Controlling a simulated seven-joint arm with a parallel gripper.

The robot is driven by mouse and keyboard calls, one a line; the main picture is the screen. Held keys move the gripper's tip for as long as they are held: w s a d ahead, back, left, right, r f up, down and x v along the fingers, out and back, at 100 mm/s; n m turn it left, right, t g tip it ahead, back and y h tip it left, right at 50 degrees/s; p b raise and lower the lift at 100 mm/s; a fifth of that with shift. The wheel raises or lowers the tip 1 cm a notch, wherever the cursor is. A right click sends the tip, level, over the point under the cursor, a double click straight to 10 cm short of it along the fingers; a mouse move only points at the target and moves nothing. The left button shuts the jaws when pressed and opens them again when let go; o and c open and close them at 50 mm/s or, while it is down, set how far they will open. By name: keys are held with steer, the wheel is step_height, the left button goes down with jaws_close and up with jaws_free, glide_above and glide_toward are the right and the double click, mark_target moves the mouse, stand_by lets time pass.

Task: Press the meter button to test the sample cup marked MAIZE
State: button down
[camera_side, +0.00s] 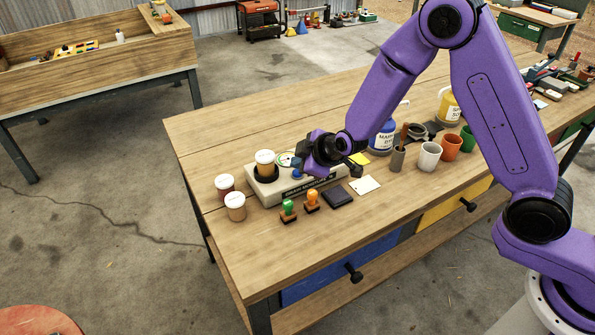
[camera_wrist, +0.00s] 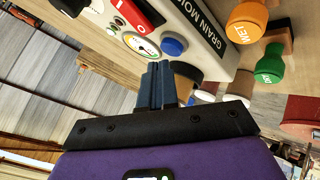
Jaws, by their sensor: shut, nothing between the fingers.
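The pale moisture meter (camera_side: 268,194) stands on the bench, with a lidded brown cup (camera_side: 265,163) seated in its dark well. The lid writing is too small to read, so I cannot tell which cup is MAIZE. The wrist view shows the meter's blue button (camera_wrist: 173,47), needle dial (camera_wrist: 141,46) and red switch (camera_wrist: 128,12). My gripper (camera_wrist: 160,70) is shut and empty, its fingertips beside the button; I cannot tell whether they touch it. In the side view my gripper (camera_side: 303,164) is over the meter. Two more lidded cups (camera_side: 225,187) (camera_side: 235,207) stand left of the meter.
Green (camera_side: 288,210) and orange (camera_side: 312,201) stamps and a dark ink pad (camera_side: 338,196) lie in front of the meter. A white card (camera_side: 365,185), a pen holder (camera_side: 397,159) and mugs (camera_side: 429,156) stand to the right. The bench's front left is clear.

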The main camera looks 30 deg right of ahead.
steer(key=shift+r, duration=0.25)
steer(key=shift+r, duration=2.5)
